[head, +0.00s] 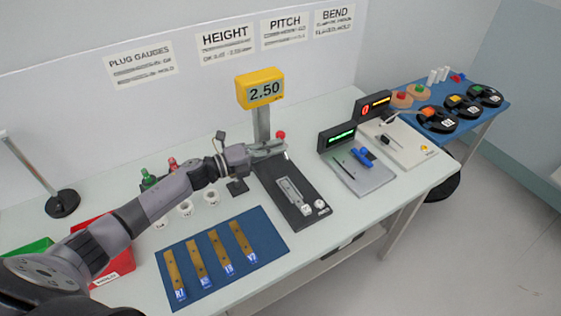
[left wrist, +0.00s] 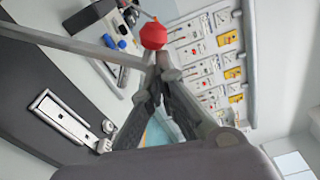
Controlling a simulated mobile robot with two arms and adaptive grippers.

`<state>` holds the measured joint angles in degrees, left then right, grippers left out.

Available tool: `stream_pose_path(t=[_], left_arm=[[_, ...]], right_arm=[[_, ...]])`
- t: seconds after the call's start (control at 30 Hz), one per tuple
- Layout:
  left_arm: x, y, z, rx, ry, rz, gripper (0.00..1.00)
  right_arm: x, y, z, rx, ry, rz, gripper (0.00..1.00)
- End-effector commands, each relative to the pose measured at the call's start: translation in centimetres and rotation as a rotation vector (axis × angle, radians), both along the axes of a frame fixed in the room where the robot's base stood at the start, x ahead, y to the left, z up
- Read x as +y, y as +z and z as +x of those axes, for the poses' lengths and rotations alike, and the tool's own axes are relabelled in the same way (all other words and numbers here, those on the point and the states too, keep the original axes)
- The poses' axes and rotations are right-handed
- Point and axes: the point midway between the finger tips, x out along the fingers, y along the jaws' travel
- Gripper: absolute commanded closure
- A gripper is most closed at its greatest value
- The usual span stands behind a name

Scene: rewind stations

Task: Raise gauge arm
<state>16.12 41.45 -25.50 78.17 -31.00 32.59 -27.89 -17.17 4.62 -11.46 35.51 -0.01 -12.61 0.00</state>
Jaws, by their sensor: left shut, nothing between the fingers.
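The height gauge stands on a dark base (head: 268,176) with a grey column (head: 262,125) and a yellow display (head: 262,95) reading 2.50. A red ball knob (head: 281,134) shows just above my left gripper (head: 284,147); in the left wrist view the knob (left wrist: 153,34) is just beyond the fingertips (left wrist: 158,62). A grey bar (left wrist: 85,47), which looks like the gauge arm, runs to the fingertips in that view. My left gripper is shut and empty, close under the knob; I cannot tell whether it touches. My right gripper is not in view.
A blue mat (head: 215,280) with several labelled tan strips lies in front. White rings (head: 186,207) and a red bin (head: 118,262) are to the left. Pitch (head: 360,180) and bend (head: 405,148) stations stand to the right.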

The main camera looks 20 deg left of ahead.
Motion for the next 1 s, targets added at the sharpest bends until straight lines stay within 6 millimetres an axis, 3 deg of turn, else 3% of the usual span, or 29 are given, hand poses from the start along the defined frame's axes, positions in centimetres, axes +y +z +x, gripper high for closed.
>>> stream_pose_path(t=[0.43, 1.0], left_arm=[[3.8, 2.8, 3.0, 0.171, 0.001, -0.219, 1.00], [5.0, 3.4, 3.9, 0.170, 0.001, -0.217, 1.00]], right_arm=[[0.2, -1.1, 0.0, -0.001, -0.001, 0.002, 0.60], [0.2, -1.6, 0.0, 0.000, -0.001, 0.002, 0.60]])
